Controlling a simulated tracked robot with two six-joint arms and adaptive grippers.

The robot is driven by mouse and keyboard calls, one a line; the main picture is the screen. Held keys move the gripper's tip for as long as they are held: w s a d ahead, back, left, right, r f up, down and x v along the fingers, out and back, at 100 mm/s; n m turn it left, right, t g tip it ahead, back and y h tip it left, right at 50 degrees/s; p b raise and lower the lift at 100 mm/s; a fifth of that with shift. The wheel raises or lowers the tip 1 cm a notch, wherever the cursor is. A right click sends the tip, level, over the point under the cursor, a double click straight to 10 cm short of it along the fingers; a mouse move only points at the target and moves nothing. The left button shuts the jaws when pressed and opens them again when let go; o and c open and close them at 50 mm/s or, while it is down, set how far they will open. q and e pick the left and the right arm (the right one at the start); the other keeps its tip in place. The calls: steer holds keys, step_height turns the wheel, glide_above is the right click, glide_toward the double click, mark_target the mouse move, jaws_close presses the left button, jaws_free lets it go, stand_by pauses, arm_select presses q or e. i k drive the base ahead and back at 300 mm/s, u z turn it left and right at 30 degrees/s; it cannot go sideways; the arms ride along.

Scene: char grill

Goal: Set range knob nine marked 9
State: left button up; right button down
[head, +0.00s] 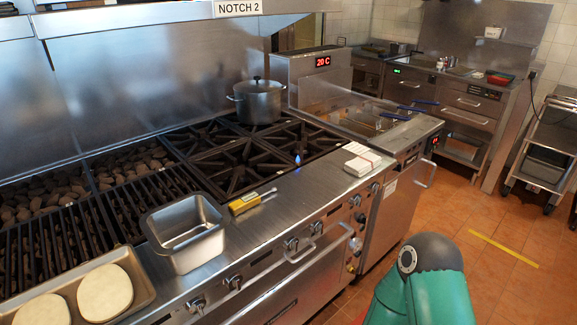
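The range's front panel (262,262) carries a row of several round metal knobs. One knob (195,305) is at the near left, another (291,244) is in the middle, and another (374,187) is at the far right end. The number marks are too small to read, so I cannot tell which knob is 9. A sign (238,8) on the hood reads "NOTCH 2". Neither of my grippers is in view. A green and grey link of my own arm shows at the bottom right, apart from the knobs.
A pot (258,101) stands on the burner grates, with a small blue flame (298,160) nearby. A metal pan (186,232), a yellow-handled tool (252,201) and folded cloths (362,158) lie along the front ledge. An oven handle (318,245) juts out below the knobs. The tiled floor (480,265) is open at right.

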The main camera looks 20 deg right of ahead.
mark_target(356, 200)
steer(key=u, duration=0.1)
steer(key=k, duration=0.95)
steer(key=z, duration=0.2)
steer(key=i, duration=0.95)
steer(key=z, duration=0.45)
steer(key=k, duration=1.3)
steer(key=z, duration=0.85)
steer(key=i, duration=1.15)
steer(key=u, duration=0.6)
